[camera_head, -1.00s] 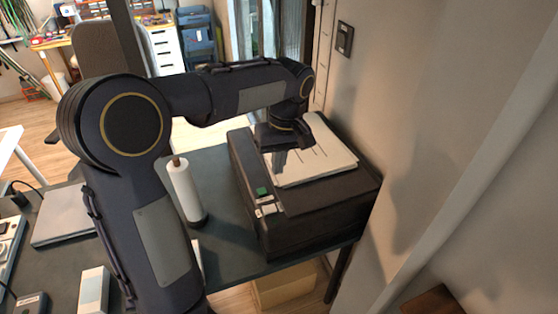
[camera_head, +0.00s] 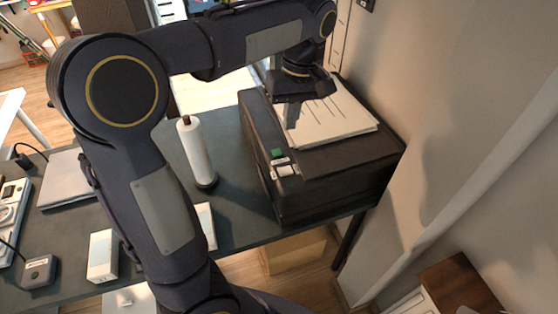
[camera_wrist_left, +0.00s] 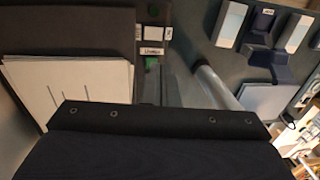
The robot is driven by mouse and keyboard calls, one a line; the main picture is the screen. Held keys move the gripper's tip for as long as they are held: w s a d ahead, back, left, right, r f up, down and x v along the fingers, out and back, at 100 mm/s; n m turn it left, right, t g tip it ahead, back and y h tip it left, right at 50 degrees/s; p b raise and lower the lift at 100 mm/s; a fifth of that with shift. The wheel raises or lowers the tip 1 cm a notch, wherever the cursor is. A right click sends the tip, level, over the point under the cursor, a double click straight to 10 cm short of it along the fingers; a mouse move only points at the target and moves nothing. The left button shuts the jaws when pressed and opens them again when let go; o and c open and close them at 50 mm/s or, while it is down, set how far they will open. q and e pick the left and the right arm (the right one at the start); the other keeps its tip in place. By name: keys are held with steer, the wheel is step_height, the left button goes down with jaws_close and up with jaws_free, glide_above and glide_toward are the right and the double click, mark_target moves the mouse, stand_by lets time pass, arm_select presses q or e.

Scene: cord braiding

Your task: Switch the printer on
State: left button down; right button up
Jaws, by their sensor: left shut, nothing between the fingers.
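The printer (camera_head: 345,165) is a dark box on the table against the wall, with white sheets (camera_head: 330,115) on its top. A small green button (camera_head: 277,153) and white labels (camera_head: 284,169) are at its front left top edge. In the left wrist view the printer (camera_wrist_left: 65,30) is at the upper left, with the green button (camera_wrist_left: 152,62) beside a white label. My left gripper (camera_head: 289,112) is above the printer's top, at the left edge of the sheets and behind the button, apart from it. It is shut and empty. My right gripper is in neither view.
A white roll on a stand (camera_head: 196,152) stands left of the printer on the dark table (camera_head: 235,215). A laptop-like grey slab (camera_head: 62,180), white boxes (camera_head: 102,255) and a small grey device (camera_head: 38,270) lie further left. A cardboard box (camera_head: 293,250) is under the table.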

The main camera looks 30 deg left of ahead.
arm_select(q)
glide_toward(280, 171)
steer(key=f, duration=0.6)
steer(key=shift+s+a+f, duration=0.25)
steer(key=shift+a+f, duration=0.1)
steer(key=shift+f, duration=0.05)
steer(key=shift+s+f, duration=0.15)
steer(key=shift+f, duration=0.1)
stand_by(0.3)
